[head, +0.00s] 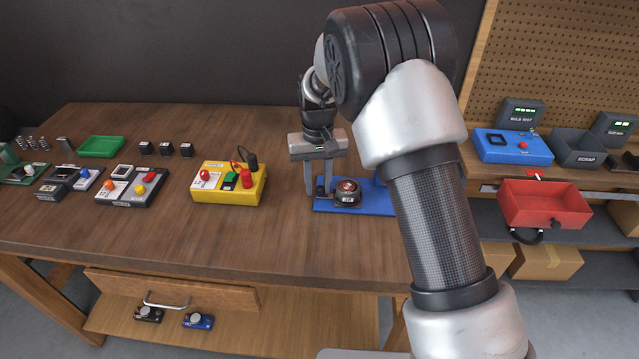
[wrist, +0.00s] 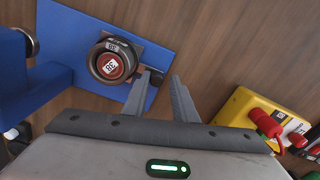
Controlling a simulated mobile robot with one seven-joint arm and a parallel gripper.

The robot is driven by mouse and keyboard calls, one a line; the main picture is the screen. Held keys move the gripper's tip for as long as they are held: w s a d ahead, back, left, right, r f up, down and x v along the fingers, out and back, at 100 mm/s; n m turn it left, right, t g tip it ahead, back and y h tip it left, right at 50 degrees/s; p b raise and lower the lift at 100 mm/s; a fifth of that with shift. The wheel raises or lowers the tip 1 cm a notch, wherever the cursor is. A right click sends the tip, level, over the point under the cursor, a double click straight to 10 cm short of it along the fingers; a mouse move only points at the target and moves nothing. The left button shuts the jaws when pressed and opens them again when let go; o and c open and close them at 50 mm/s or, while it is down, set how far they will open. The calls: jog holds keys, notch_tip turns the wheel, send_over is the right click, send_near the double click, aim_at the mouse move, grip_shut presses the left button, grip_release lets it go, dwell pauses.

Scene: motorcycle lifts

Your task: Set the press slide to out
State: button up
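The press is a blue base plate (head: 375,208) on the bench, partly hidden behind my arm. In the wrist view its blue body (wrist: 40,85) stands at the left. A round dark piece with a red, labelled top (head: 347,190) sits on the plate; it also shows in the wrist view (wrist: 112,64). A grey strip, seemingly the slide (wrist: 152,56), runs from under it towards a small dark knob (wrist: 157,77) at the plate's edge. My gripper (head: 318,194) points down beside the round piece. Its fingers (wrist: 161,78) are apart, with the knob appearing between the tips; contact is unclear.
A yellow box (head: 232,190) with red and green controls stands left of the press. Further left are a grey control box (head: 130,186), a green tray (head: 101,147) and small black blocks (head: 165,149). A red bin (head: 545,203) and blue tester (head: 513,146) are at right.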

notch_tip(320, 180, up, 17)
jog(key=shift+r, duration=0.2)
dwell(0.5)
jog(key=s+d+r+m+t+p, duration=0.2)
jog(key=s+d+r+t, duration=0.1)
jog(key=s+d+r, duration=0.95)
jog(key=s+d+f+t, duration=0.1)
jog(key=s+d, duration=0.2)
jog(key=s, duration=0.5)
jog(key=s+d+f+m+t+p, duration=0.1)
jog(key=s+d, duration=0.3)
jog(key=s, duration=0.4)
jog(key=shift+d+f+t+p, duration=0.2)
jog(key=shift+f+t+p, duration=0.1)
jog(key=shift+f, duration=0.25)
jog(key=shift+s, duration=0.1)
